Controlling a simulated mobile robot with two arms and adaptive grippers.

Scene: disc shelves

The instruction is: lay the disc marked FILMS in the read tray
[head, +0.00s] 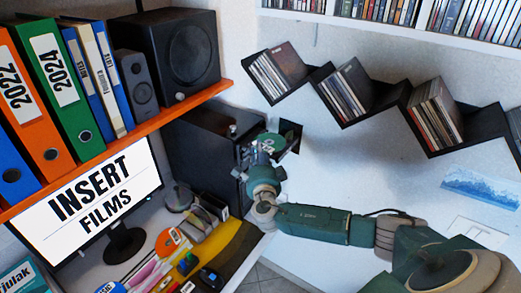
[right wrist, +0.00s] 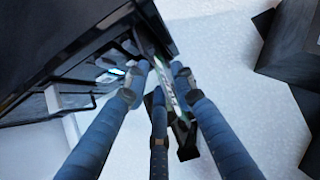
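The screen (head: 92,205) reads INSERT FILMS. My right gripper (head: 266,150) reaches up beside the black cabinet (head: 205,140). A green disc-like piece with pale lettering (head: 271,141) shows at its fingertips. In the right wrist view, a thin dark piece with pale lettering (right wrist: 167,92) runs edge-on between the fingers of the right gripper (right wrist: 160,80). The fingers lie close on both sides of it, but I cannot tell whether they touch it. I cannot read FILMS on it. I cannot pick out the read tray for sure. My left gripper is not in view.
A small black holder (head: 290,133) is just behind the right fingertips. Zigzag black shelves (head: 392,100) with rows of cases hang on the wall. An orange shelf (head: 150,133) holds binders and speakers. The desk below has a yellow tray (head: 236,242) and clutter.

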